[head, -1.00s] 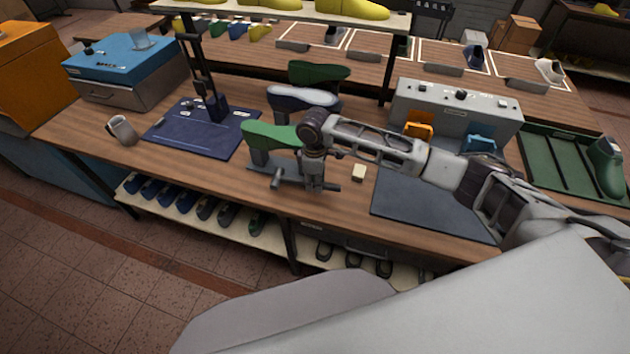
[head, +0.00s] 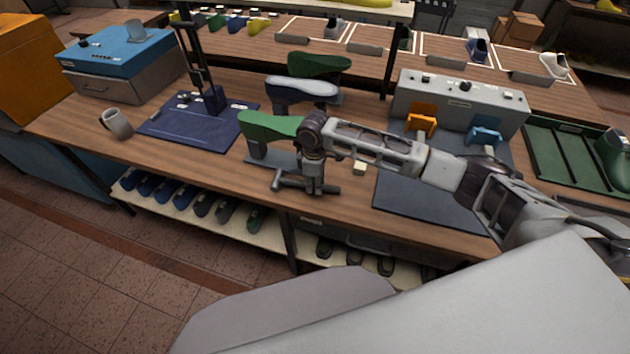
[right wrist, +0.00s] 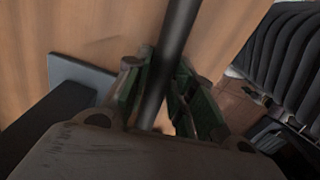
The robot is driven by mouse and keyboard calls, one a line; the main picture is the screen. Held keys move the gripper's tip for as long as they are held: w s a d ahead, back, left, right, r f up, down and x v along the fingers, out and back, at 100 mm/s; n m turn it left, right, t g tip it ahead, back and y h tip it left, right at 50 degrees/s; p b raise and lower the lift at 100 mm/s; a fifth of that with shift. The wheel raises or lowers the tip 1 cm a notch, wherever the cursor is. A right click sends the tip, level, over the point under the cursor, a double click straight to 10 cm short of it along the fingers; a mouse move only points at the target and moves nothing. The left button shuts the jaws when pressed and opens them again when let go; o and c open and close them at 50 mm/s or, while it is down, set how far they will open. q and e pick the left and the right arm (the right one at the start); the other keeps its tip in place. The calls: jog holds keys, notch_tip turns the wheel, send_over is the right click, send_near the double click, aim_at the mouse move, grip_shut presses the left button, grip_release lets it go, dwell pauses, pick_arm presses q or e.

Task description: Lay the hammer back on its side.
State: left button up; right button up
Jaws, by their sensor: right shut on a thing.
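The hammer (head: 290,184) is a grey bar that runs roughly level, left to right, close above or at the wooden bench near its front edge. A small piece stands up at its left end. My right gripper (head: 313,189) points down and is shut around its middle. In the right wrist view the dark round handle (right wrist: 172,60) passes between the green-padded jaws (right wrist: 165,100). Whether the hammer touches the bench is unclear, and the gripper hides part of it. My left gripper is not in view.
A green shoe last (head: 268,124) on a stand is just behind the hammer. A pale block (head: 360,167) lies right of the gripper, and a dark mat (head: 425,200) further right. A blue mat (head: 200,125) and a mug (head: 117,123) are at left.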

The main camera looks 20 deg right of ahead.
jog(key=shift+f, duration=0.3)
jog(key=o, duration=1.1)
jog(key=shift+f, duration=0.1)
notch_tip(320, 180, up, 12)
dwell(0.4)
dwell(0.6)
